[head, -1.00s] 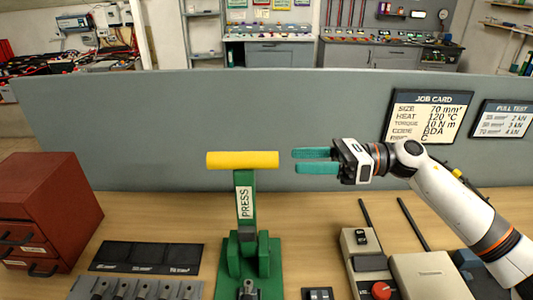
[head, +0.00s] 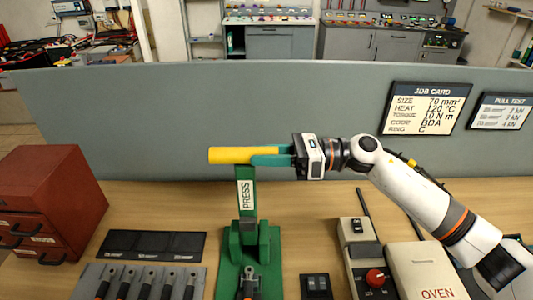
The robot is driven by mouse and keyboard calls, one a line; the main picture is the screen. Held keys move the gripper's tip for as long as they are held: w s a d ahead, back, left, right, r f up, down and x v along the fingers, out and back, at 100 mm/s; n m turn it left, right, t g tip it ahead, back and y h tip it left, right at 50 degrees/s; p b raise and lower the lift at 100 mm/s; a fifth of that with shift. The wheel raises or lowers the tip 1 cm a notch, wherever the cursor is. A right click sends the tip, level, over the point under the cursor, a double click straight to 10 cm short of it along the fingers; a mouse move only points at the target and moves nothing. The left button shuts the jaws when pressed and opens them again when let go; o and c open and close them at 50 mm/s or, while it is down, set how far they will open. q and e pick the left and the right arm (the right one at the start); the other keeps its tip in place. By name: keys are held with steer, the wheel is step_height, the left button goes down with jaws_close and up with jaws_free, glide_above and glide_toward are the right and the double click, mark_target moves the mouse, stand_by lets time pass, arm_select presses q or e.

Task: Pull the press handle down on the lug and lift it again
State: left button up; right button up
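The green press (head: 246,205) stands upright at the middle of the table. Its yellow handle bar (head: 232,155) lies level at the top of the raised lever. A grey lug (head: 249,272) sits at the press's front, partly cut off by the frame edge. My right gripper (head: 268,155) is at the bar's right end, with one teal finger in front of the bar and the other partly hidden behind it. I cannot tell whether the fingers are clamped. My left gripper is not in view.
A red drawer cabinet (head: 55,207) stands at the left. A grey rack (head: 90,276) with several lugs is at front left. A black switch box (head: 316,287), a control box (head: 358,262) and an oven (head: 428,265) stand right of the press. A grey panel (head: 120,120) closes the back.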

jaws_close()
steer(key=shift+w+f+b, duration=0.1)
steer(key=shift+w+b, duration=0.1)
steer(key=shift+b, duration=0.1)
steer(key=w+m+b, duration=0.1)
steer(key=w+b, duration=0.2)
steer(key=shift+w+m, duration=0.3)
steer(key=shift+w, duration=0.1)
steer(key=o, duration=0.6)
jaws_free()
steer(key=shift+o, duration=0.2)
